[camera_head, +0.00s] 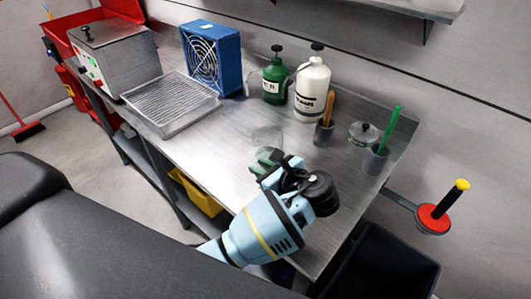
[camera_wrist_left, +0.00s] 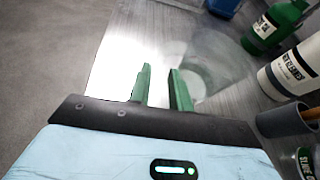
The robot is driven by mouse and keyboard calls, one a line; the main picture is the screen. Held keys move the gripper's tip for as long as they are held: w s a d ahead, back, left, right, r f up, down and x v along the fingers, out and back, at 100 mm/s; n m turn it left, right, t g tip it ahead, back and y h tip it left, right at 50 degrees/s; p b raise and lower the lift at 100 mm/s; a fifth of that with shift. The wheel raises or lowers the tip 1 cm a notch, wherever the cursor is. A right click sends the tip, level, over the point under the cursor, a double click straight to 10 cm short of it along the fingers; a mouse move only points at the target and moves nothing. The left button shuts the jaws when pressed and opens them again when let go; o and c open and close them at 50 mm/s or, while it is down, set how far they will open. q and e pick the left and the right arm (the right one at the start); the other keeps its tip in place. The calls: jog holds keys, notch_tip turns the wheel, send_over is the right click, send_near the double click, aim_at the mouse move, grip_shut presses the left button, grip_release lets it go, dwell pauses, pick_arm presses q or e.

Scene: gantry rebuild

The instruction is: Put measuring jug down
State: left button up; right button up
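A clear, see-through round vessel, which looks like the measuring jug (camera_head: 267,137), shows faintly over the steel bench (camera_head: 225,135). My left gripper (camera_head: 268,160) is low over the bench at the near side of the vessel. In the left wrist view the green fingers of my left gripper (camera_wrist_left: 161,88) stand a little apart, with only bright bench seen between them. The jug's faint outline (camera_wrist_left: 207,72) lies just beyond and right of the right finger. I cannot tell whether a clear handle is between the fingers, or whether the jug touches the bench. My right gripper is not in view.
A green bottle (camera_head: 274,82) and a white bottle (camera_head: 312,90) stand behind the jug. A grey cup (camera_head: 324,134), a lidded glass jar (camera_head: 363,134) and another cup (camera_head: 375,160) stand at the right. A wire rack (camera_head: 170,103) and a blue fan (camera_head: 211,57) are left.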

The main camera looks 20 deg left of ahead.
aim_at(249, 158)
pick_arm(q)
jog(key=shift+r+x, duration=0.15)
jog(key=shift+x, duration=1.15)
jog(key=shift+r+x, duration=0.2)
jog(key=shift+x, duration=1.1)
jog(key=shift+a, duration=0.1)
grip_shut()
